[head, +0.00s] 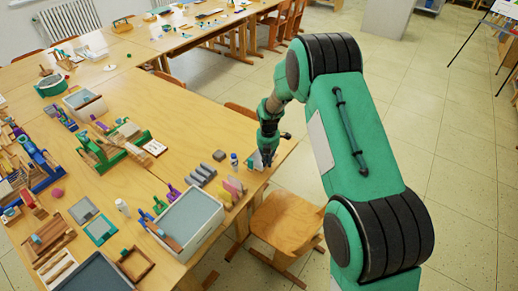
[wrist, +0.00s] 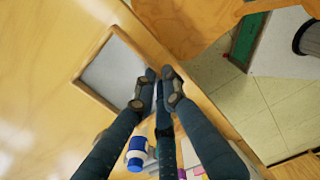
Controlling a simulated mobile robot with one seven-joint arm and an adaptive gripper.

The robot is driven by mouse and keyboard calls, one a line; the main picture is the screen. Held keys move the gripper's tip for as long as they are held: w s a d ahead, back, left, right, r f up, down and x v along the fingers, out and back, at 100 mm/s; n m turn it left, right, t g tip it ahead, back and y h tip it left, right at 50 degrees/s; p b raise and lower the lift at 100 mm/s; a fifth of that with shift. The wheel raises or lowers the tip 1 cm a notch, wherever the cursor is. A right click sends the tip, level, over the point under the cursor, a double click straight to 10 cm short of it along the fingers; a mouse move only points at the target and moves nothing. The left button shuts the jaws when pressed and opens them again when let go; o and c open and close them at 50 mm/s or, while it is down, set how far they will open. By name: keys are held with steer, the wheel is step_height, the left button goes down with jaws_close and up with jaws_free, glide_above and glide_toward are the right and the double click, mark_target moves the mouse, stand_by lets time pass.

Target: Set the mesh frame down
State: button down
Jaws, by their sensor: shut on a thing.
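The mesh frame (wrist: 113,73) has a wooden rim around a pale grey panel in the wrist view. My gripper (wrist: 157,88) is shut on its near corner, and the fingers cover part of the rim. In the head view my gripper (head: 266,150) is low at the right edge of the wooden table (head: 150,98), near its corner. A small pale part of the mesh frame (head: 257,161) shows just under the fingers there. I cannot tell whether the frame touches the table top.
A blue-and-white bottle (head: 234,160) stands left of my gripper and shows close to the fingers in the wrist view (wrist: 136,152). Grey blocks (head: 200,175) and pink and yellow blocks (head: 233,188) lie nearby. A wooden chair (head: 288,222) stands beside the table. Bare table lies behind my gripper.

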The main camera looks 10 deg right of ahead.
steer(key=w, duration=0.4)
steer(key=w+f+b, duration=0.1)
steer(key=w, duration=0.3)
steer(key=w+b, duration=0.1)
steer(key=w, duration=0.3)
steer(key=shift+w+a+f, duration=0.15)
steer(key=shift+w+a, duration=0.1)
steer(key=shift+w, duration=0.45)
steer(key=shift+w, duration=0.4)
steer(key=shift+f+b, duration=0.8)
steer(key=shift+f, duration=0.95)
steer(key=shift+f, duration=0.1)
steer(key=c, duration=1.8)
jaws_free()
steer(key=shift+c, duration=0.2)
